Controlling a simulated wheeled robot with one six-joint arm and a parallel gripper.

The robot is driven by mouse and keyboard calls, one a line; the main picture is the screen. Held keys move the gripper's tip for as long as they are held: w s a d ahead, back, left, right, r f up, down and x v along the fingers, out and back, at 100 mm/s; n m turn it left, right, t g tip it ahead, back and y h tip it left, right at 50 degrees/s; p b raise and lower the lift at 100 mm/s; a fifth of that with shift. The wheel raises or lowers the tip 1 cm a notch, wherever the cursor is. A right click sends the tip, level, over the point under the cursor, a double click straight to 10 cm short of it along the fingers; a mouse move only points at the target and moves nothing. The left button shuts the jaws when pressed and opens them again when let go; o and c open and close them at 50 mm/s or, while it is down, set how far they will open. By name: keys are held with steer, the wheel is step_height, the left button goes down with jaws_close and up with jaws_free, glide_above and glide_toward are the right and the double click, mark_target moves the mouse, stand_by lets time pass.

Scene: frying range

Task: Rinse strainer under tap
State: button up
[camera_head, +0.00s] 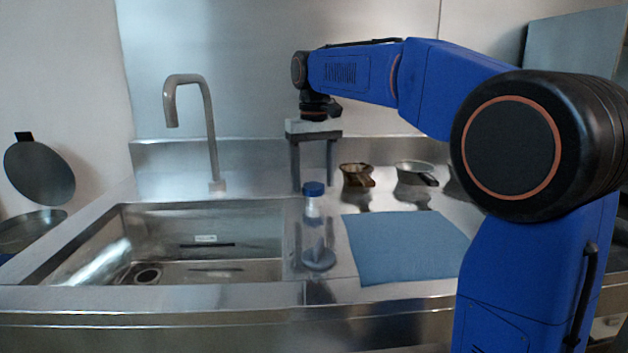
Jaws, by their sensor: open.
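The tap (188,110) is a grey gooseneck behind the sink (200,215), its spout pointing down over the basin. I cannot tell for sure which thing is the strainer. Two small round vessels with handles sit on the counter right of my gripper: a brownish one (357,172) and a metal one with a dark handle (414,170). My gripper (313,186) points down above the counter, right of the tap. Its two fingers are apart and nothing shows held between them.
A grey-blue object with a round base (318,260) is nearer the front edge. A blue mat (408,246) lies clear on the right. A round lidded bin (38,175) is at far left.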

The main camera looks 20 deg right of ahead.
steer(key=shift+f, duration=0.3)
steer(key=shift+c, duration=0.3)
steer(key=c, duration=1)
steer(key=n, duration=0.4)
steer(key=shift+d, duration=0.1)
steer(key=shift+n, duration=2.1)
